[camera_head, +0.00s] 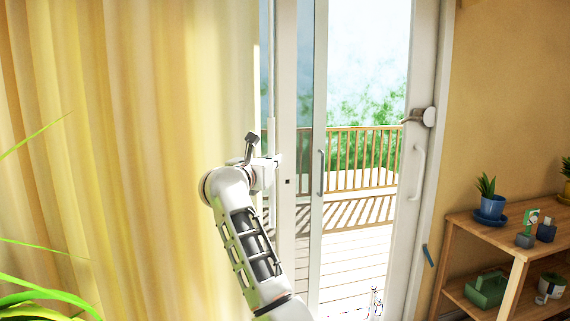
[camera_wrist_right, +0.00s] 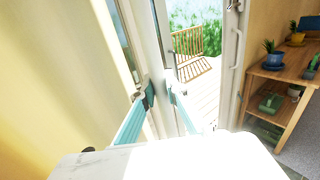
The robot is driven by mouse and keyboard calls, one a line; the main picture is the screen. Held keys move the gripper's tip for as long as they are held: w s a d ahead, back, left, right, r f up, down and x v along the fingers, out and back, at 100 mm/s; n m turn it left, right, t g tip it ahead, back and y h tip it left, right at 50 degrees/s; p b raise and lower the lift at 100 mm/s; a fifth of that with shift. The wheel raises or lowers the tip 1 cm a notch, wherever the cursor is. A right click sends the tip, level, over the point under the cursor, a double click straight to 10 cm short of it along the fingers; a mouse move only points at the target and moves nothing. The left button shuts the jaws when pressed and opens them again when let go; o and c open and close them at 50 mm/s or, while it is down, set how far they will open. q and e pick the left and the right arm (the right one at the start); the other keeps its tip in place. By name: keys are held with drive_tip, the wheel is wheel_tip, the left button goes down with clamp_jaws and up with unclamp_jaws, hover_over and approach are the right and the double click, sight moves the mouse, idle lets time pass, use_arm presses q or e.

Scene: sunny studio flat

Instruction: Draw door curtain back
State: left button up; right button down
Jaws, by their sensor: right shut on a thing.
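The yellow door curtain (camera_head: 130,130) hangs in folds over the left half of the head view; its edge ends beside the door frame. It also fills the left of the right wrist view (camera_wrist_right: 50,70). A thin white upright rod (camera_head: 271,70) runs along the curtain's edge down to my right gripper (camera_head: 268,170). In the right wrist view my right gripper (camera_wrist_right: 161,93) has its teal fingers in front of the white door frame. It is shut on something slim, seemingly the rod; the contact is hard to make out. My left gripper is not in view.
The white sliding glass door (camera_head: 318,150) stands right of the curtain, with a sunlit deck and railing (camera_head: 375,150) beyond. A wooden shelf (camera_head: 470,235) with potted plants and a green caddy (camera_head: 487,290) stands right. Green leaves (camera_head: 40,275) reach in at the lower left.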

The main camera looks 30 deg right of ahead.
use_arm(q)
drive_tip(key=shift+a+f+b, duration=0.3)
drive_tip(key=shift+b, duration=0.25)
use_arm(e)
drive_tip(key=w+a, duration=0.2)
drive_tip(key=a, duration=0.6)
drive_tip(key=c, duration=2)
unclamp_jaws()
drive_tip(key=shift+a, duration=0.1)
